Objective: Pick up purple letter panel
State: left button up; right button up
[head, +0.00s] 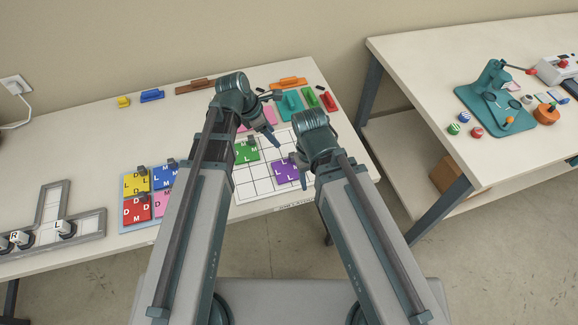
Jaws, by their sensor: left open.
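The purple letter panel (284,172) lies on the white grid board (253,188) at the front of the table, with white letters on it. Its right end is partly hidden by my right arm's wrist. My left gripper (270,118) is open and empty, over the far part of the board, up and left of the purple panel and apart from it. My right gripper (297,162) is mostly hidden by its own wrist, close to the purple panel's right side in the picture. I cannot tell whether it touches the panel.
A green letter panel (246,151) lies on the board. A tray at left holds yellow (136,181), red (136,209), blue and pink panels. Coloured handled blocks (290,104) line the back. A grey letter rack (90,222) stands far left. A second table (425,70) is at right.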

pick_arm(q)
jog(key=b, duration=0.8)
send_near(289, 161)
jog(key=shift+w+d+f, duration=0.4)
jog(key=shift+w+d, duration=0.1)
jog(key=shift+d, duration=0.2)
jog(key=b+x, duration=0.4)
jog(key=x, duration=0.1)
jog(key=shift+s+d+f+b, duration=0.2)
jog(key=shift+d+f+b, duration=0.05)
jog(key=shift+b, duration=0.1)
jog(key=shift+r, duration=0.15)
grip_shut()
